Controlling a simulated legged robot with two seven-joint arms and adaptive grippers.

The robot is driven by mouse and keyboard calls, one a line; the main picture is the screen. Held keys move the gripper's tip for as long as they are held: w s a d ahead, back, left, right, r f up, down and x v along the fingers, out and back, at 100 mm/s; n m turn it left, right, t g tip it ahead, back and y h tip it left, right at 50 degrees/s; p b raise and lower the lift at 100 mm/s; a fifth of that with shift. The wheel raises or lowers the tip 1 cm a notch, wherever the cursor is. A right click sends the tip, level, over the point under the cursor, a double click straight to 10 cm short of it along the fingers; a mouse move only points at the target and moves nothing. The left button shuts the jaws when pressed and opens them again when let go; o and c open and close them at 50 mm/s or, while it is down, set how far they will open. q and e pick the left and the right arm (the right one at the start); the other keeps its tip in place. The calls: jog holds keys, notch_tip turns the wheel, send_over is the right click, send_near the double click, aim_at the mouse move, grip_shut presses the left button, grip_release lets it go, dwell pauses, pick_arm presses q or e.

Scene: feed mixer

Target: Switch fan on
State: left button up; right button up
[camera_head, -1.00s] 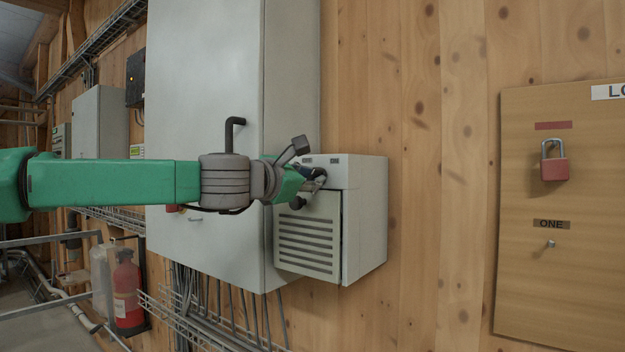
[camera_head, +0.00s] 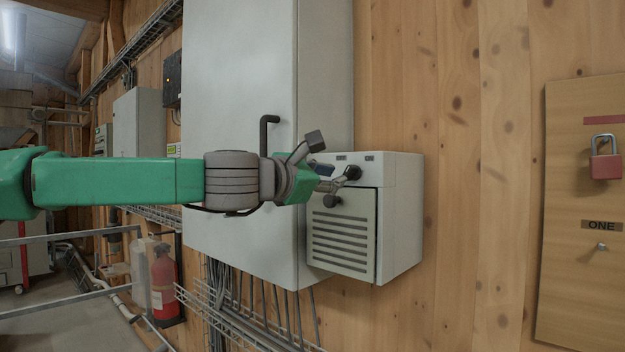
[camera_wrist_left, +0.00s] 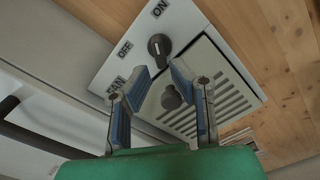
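The fan control box (camera_head: 401,220) is a pale box on the wall with OFF and ON labels and a louvred front panel. Its black rotary knob (camera_head: 352,173) sits below and between the labels; it also shows in the left wrist view (camera_wrist_left: 159,46), where a FAN label is visible. I cannot tell which label the knob points to. A second dark knob (camera_wrist_left: 171,97) is on the louvred panel. My left gripper (camera_wrist_left: 160,72) is open and empty, its fingertips just short of the rotary knob. In the head view my left gripper (camera_head: 336,182) is beside it. My right gripper is out of view.
A tall grey cabinet (camera_head: 240,80) with a black handle (camera_head: 266,132) stands left of the box, behind my left arm. A board with a red padlock (camera_head: 605,165) is at the right. Bare wooden wall (camera_head: 460,200) lies between. A red fire extinguisher (camera_head: 164,285) is lower left.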

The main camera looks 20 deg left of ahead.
pick_arm(q)
jog(key=v, duration=0.7)
jog(key=shift+a, duration=0.15)
jog(key=shift+w, duration=0.1)
